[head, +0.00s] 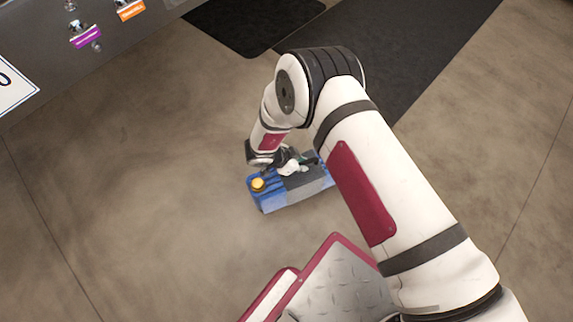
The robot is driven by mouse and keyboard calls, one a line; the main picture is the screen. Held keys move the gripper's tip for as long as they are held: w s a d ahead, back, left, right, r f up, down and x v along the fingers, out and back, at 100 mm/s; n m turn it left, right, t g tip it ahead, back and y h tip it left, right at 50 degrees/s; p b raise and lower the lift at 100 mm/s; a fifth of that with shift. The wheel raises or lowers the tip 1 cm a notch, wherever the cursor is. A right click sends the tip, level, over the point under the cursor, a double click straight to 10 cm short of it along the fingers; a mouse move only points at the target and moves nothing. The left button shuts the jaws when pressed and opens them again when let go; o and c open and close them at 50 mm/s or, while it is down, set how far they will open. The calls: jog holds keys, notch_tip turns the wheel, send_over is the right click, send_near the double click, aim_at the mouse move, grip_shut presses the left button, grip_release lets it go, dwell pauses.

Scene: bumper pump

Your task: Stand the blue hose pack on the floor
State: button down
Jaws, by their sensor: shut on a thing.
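The blue hose pack (270,200) is a blue block with a grey middle section and a yellow round cap on its top left. It is at the middle of the head view, over the concrete floor (150,220). My gripper (291,167) comes down on it from above and is shut on its top. My arm hides part of its right end. I cannot tell from this view whether its underside touches the floor or is slightly above it.
A grey panel (50,50) with purple and orange tags (86,37) stands at the upper left. Dark mats (395,50) lie on the floor at the top. The floor left of the pack is clear.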

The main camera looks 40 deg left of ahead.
jog(key=shift+w+d, duration=0.75)
jog(key=shift+w, duration=0.3)
jog(key=shift+f+b, duration=1.1)
jog(key=shift+f, duration=0.7)
jog(key=c, duration=1.6)
grip_release()
jog(key=shift+s+f, duration=0.15)
jog(key=shift+c, duration=0.2)
jog(key=p+v, duration=0.4)
jog(key=v, duration=0.8)
